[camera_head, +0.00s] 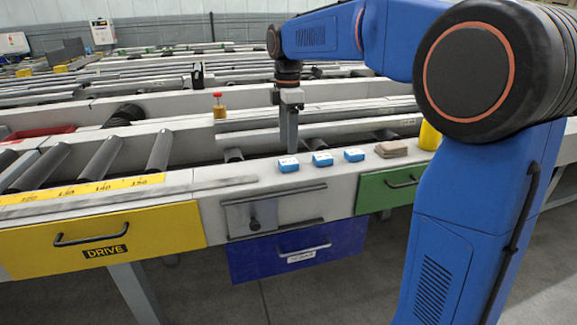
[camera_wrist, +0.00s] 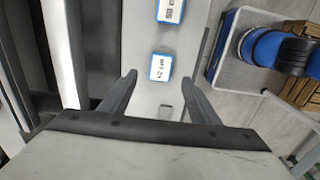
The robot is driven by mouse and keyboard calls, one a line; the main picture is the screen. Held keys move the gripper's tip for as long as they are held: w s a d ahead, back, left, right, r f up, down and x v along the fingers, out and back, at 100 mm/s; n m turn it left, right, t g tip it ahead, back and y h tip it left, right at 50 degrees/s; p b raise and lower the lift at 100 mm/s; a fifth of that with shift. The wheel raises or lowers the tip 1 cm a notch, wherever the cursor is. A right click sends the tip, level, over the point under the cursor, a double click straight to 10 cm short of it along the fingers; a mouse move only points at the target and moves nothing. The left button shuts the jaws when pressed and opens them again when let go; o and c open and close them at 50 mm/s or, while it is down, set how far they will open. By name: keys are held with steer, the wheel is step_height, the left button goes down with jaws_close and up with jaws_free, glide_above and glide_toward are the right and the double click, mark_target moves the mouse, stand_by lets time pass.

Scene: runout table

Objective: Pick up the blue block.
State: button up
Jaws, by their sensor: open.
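Three small blue blocks with white labelled tops sit in a row on the table's pale front ledge: a left one (camera_head: 288,165), a middle one (camera_head: 322,159) and a right one (camera_head: 354,155). My gripper (camera_head: 289,148) points down just behind the left block in the head view. In the wrist view my gripper (camera_wrist: 160,77) is open, its two fingers apart with nothing held. One blue block (camera_wrist: 161,67) lies just beyond the fingertips, about midway between them. A second block (camera_wrist: 171,10) is farther up, cut by the top edge. The third is not visible there.
A brown stack (camera_head: 391,149) and a yellow cylinder (camera_head: 429,136) stand right of the blocks. A red-topped beacon (camera_head: 219,106) stands behind. Rollers (camera_head: 112,156) lie left. Below the ledge are yellow (camera_head: 155,226), blue (camera_head: 252,262) and green (camera_head: 376,194) drawer fronts.

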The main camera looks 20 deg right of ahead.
mark_target(289, 161)
steer(key=shift+d+f, duration=0.1)
steer(key=shift+f, duration=3.2)
steer(key=c, duration=1.1)
